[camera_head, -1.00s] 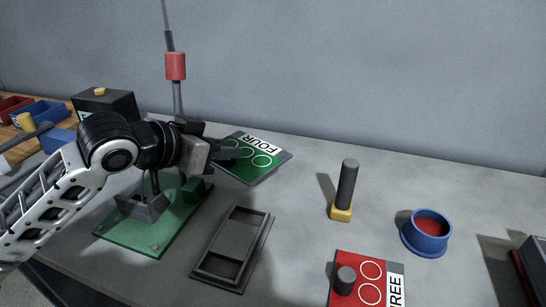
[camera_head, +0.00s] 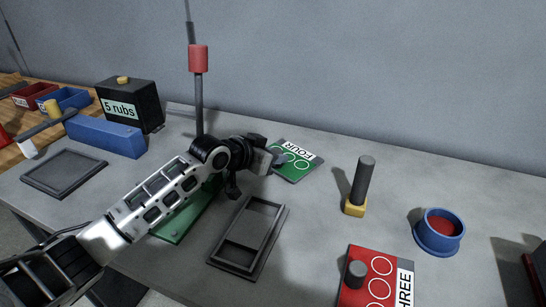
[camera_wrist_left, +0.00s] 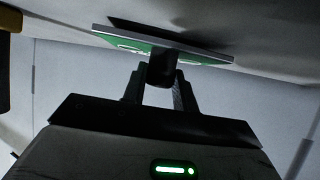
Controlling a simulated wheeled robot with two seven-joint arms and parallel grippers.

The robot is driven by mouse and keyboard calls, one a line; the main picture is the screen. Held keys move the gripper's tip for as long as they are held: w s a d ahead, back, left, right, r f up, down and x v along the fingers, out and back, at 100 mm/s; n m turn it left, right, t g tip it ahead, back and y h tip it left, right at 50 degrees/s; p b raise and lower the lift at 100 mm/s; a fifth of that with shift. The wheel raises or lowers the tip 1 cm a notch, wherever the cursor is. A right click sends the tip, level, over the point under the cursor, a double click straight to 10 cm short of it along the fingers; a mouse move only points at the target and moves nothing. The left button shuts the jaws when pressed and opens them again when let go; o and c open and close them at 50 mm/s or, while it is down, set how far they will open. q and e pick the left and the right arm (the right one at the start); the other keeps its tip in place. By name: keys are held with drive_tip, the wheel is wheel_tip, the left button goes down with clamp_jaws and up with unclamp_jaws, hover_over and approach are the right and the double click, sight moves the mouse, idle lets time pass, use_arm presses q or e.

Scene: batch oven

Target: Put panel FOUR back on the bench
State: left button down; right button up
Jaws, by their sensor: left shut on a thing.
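Panel FOUR (camera_head: 297,172) is a green plate with white rings and a white label reading FOUR, toward the back middle of the bench (camera_head: 330,235). My left gripper (camera_head: 277,158) reaches it from the left and hides its left part. In the left wrist view, the gripper (camera_wrist_left: 160,78) is shut on a dark knob (camera_wrist_left: 161,66) on the panel (camera_wrist_left: 208,59). A dark shadow lies beside the panel there. I cannot tell whether the panel touches the bench. My right gripper is not in view.
A green base with a post and red cylinder (camera_head: 198,58) stands left of the panel. An empty dark frame (camera_head: 236,256), red panel THREE (camera_head: 382,265), a yellow-based peg (camera_head: 355,207) and a blue cup (camera_head: 436,240) surround clear bench. A "5 rubs" box (camera_head: 130,105) stands left.

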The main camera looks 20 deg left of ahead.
use_arm(q)
drive_tip(key=shift+f, duration=0.35)
drive_tip(key=shift+f, duration=0.1)
drive_tip(key=c, duration=1.1)
unclamp_jaws()
drive_tip(key=v, duration=1.2)
drive_tip(key=shift+d, duration=0.1)
